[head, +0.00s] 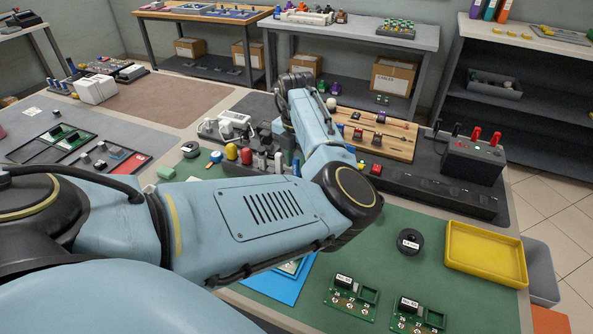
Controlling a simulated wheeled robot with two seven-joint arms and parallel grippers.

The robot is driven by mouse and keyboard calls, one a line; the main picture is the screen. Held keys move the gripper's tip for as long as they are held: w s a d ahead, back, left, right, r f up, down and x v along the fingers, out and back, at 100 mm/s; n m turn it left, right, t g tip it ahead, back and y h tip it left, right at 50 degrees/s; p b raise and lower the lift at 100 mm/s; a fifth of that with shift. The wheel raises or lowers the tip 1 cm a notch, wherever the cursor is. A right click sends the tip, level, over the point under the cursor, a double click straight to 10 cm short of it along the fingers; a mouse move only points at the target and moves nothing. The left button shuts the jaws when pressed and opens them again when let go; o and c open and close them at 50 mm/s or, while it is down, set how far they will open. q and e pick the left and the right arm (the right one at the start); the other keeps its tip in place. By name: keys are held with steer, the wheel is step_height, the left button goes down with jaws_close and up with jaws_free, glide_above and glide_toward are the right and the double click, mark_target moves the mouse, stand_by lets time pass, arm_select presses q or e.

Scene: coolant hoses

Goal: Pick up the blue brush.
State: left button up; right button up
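My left arm crosses the view from the lower left, and its forearm points away over the bench. My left gripper (294,82) is at the far end of it, dark and small, over the back of the bench. I cannot tell whether its fingers are open or shut. A narrow blue upright item (296,167) shows beside my forearm, among the small tools in a dark holder. It may be the blue brush, but it is too small and partly hidden to be sure. My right gripper is not in view.
A green mat (400,262) holds a black spool (410,241), a yellow tray (486,254) and green circuit boards (351,296). A dark box with red terminals (474,158) stands at the right. A wooden board (385,133) with small parts lies behind. My arm hides the bench middle.

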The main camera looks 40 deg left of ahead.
mark_target(294, 169)
arm_select(q)
steer(key=f+b, duration=0.1)
steer(key=f, duration=0.1)
steer(key=a+f+b, duration=0.1)
steer(key=b, duration=0.1)
steer(key=shift+f, duration=0.35)
steer(key=shift+d, duration=0.1)
